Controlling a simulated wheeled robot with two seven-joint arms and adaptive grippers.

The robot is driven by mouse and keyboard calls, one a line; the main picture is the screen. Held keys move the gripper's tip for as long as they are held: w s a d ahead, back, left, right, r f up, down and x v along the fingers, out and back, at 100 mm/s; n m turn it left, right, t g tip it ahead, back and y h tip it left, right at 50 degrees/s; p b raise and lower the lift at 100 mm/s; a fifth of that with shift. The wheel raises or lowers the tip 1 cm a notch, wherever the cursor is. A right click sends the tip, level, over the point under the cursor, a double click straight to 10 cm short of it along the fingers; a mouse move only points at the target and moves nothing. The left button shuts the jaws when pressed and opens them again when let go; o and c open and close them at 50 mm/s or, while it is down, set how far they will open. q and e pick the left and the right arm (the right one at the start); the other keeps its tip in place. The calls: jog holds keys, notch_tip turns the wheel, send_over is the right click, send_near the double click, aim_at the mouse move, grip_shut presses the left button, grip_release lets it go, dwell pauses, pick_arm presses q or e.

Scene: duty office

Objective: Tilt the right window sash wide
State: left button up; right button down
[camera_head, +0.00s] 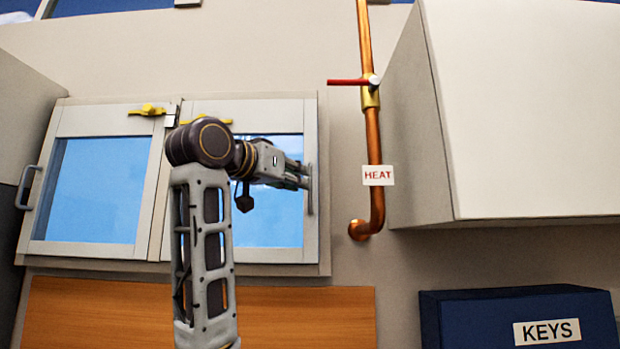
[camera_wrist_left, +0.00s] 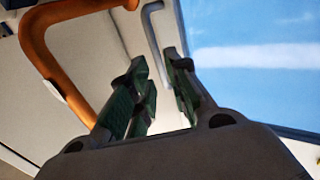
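The right window sash (camera_head: 306,243) has a pale frame and a blue pane, and it looks flush in the window frame. Its grey bar handle (camera_head: 309,190) is on its right edge. My left gripper (camera_head: 303,175) is at this handle, with its arm crossing in front of the sash. In the left wrist view, the fingers (camera_wrist_left: 160,75) are apart. The handle (camera_wrist_left: 154,40) runs down into the gap between them; I cannot tell if they touch it. A yellow catch (camera_head: 220,121) at the sash's top is partly hidden by my arm. My right gripper is out of view.
The left sash (camera_head: 42,247) has its own handle (camera_head: 27,187) and yellow catch (camera_head: 147,110). A copper pipe (camera_head: 374,150) with a red lever (camera_head: 347,82) runs close right of the window. A white cabinet (camera_head: 530,110) juts out beyond it. A blue KEYS box (camera_head: 470,318) is below.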

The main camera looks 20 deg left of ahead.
aim_at(310, 204)
pick_arm(q)
jog(key=shift+p+x, duration=0.85)
jog(key=shift+x, duration=1.95)
grip_shut()
